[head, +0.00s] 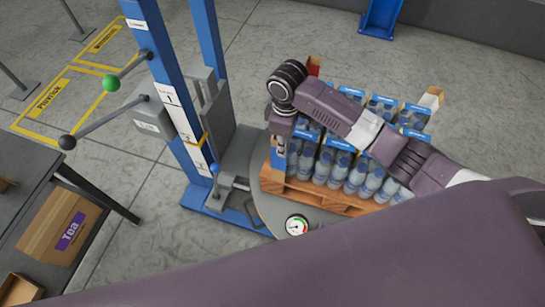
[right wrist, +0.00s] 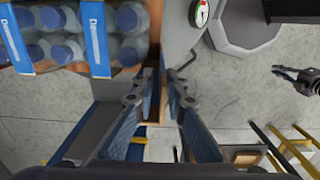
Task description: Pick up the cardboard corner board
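At the load's near left corner, a narrow brown upright strip (head: 279,160) with a blue and white patch shows below my right wrist; it looks like a cardboard corner board, partly hidden. My right gripper (right wrist: 161,74) points down at this corner. Its two fingers are apart, with a gap between the tips. A thin brown edge (right wrist: 155,25) runs beside the bottles up to the gap; I cannot tell whether the fingers touch it. A dark jointed shape (right wrist: 297,80) at the right edge of the wrist view looks like my left gripper; its opening is unclear.
Shrink-wrapped bottle packs (head: 345,165) stand on a wooden pallet (head: 315,195) on a grey turntable. A blue wrapping mast (head: 165,80) with levers stands close to the left. A pressure gauge (head: 296,225) is in front. A tea carton (head: 60,225) sits on the left table.

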